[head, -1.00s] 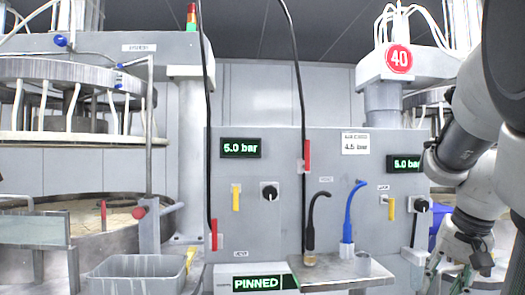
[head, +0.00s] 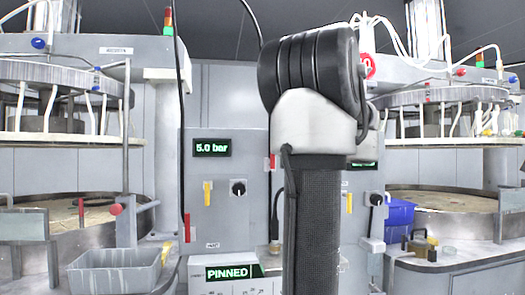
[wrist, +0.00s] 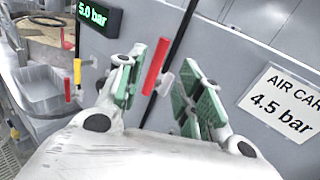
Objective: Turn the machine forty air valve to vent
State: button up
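In the wrist view a red lever handle (wrist: 155,66) on a dark line against the grey panel shows between the fingers of my gripper (wrist: 160,65). The gripper is open, and no contact with the lever shows. The same lever shows in the head view (head: 270,163), next to my arm, its handle pointing down. The round red 40 sign (head: 368,65) is mostly covered by my arm. A green 5.0 bar display (head: 212,148) is lit at the left of the panel. My gripper is hidden behind my arm in the head view.
A second red lever (head: 187,228) and a yellow lever (head: 208,193) are to the left, beside a black knob (head: 238,188). Another yellow lever (head: 349,203) is right of my arm. A placard (wrist: 283,100) reads 4.5 bar. A grey bin (head: 115,270) stands lower left.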

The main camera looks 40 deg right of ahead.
jog(key=shift+m, duration=0.3)
jog(key=w, duration=0.8)
jog(key=shift+a, duration=0.2)
jog(key=shift+s, duration=0.1)
grip_shut()
